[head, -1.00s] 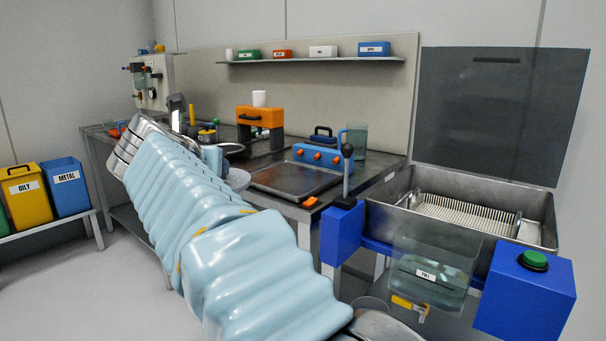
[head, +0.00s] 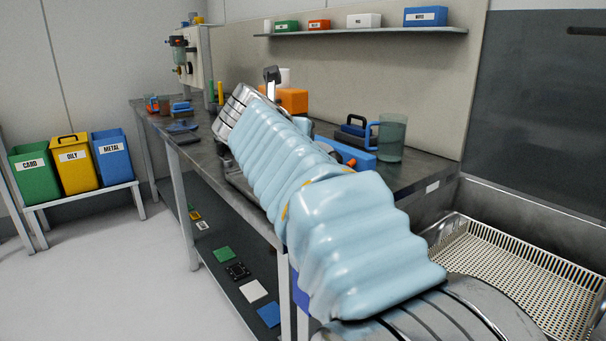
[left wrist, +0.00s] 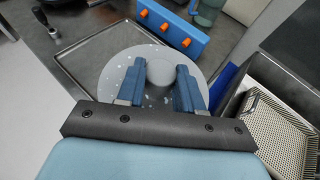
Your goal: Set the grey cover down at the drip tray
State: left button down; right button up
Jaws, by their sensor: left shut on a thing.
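The grey cover (left wrist: 118,66), a pale round disc with a raised centre knob, is in the left wrist view. My left gripper (left wrist: 160,72) is shut on the knob with its two blue fingers. The drip tray (left wrist: 85,62) is a dark, flat, rimmed tray on the bench, left of and behind the cover in that view. The cover overlaps the tray's right part in the picture; I cannot tell whether they touch. In the head view my left arm hides the cover, the left gripper and most of the tray. My right gripper is not in view.
A blue block with orange knobs (left wrist: 172,24) stands just beyond the cover, near a greenish jug (head: 391,138). An orange press-like unit (head: 292,100) stands farther back. A sink-like basin with a perforated basket (head: 530,270) is at the right. Labelled bins (head: 72,165) stand far left.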

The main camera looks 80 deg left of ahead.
pick_arm(q)
jog(key=a+f, duration=0.2)
jog(key=a, duration=0.1)
jog(key=a+f, duration=0.3)
jog(key=a, duration=0.1)
jog(key=a+f, duration=0.2)
jog(key=a, duration=0.2)
jog(key=shift+w+a+f, duration=0.1)
jog(key=shift+w+f, duration=0.25)
jog(key=shift+f, duration=0.05)
jog(key=shift+a+f, duration=0.4)
jog(key=shift+f, duration=0.1)
jog(key=f, duration=0.1)
jog(key=f+b, duration=0.1)
jog(key=shift+a+f, duration=0.3)
jog(key=shift+f, duration=0.5)
jog(key=shift+f, duration=0.1)
jog(key=c, duration=0.7)
grip_release()
jog(key=shift+c, duration=0.2)
